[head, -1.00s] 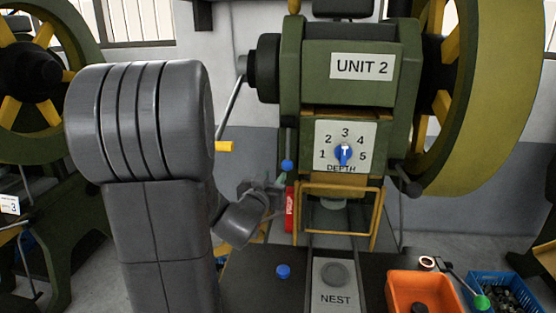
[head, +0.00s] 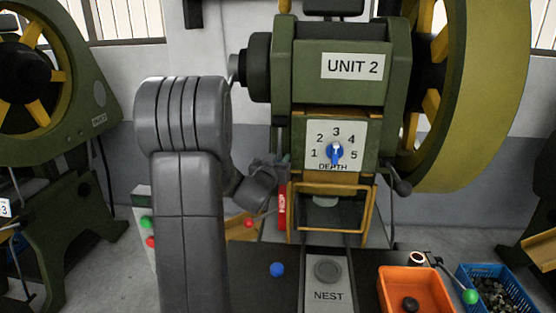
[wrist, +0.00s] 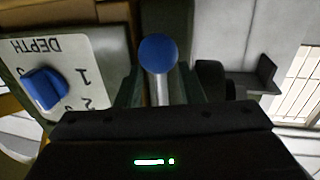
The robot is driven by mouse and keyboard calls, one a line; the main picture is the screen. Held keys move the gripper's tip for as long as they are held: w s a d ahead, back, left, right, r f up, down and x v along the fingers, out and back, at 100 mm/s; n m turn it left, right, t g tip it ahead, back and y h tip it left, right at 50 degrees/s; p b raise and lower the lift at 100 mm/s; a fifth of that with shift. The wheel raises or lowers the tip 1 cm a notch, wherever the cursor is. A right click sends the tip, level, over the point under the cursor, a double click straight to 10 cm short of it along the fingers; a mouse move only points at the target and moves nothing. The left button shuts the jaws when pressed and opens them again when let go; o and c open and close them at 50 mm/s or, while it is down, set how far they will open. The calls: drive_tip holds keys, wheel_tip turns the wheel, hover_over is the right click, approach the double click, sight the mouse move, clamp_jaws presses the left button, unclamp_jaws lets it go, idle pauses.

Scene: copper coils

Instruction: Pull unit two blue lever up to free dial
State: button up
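The unit two press (head: 345,40) carries a white depth plate with a blue dial (head: 335,152); the dial's pale mark points up towards 3. In the wrist view the picture is upside down, and the dial (wrist: 45,88) is at left. A blue ball knob (wrist: 158,53) on a silver lever stands in the middle, between the dark fingers of my gripper (wrist: 160,80). The fingers look apart, with gaps beside the lever stem. In the head view my gripper (head: 277,170) is left of the depth plate, and this knob is hidden behind it.
Another blue ball (head: 277,269) is low on the dark table, left of the nest plate (head: 328,296). An orange bin (head: 390,293) and a blue crate (head: 467,299) are at right. A red stop tag (head: 282,205) hangs below my gripper. A yellow guard frame (head: 289,230) is under the dial.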

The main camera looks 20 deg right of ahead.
drive_tip(key=shift+f, duration=0.1)
clamp_jaws()
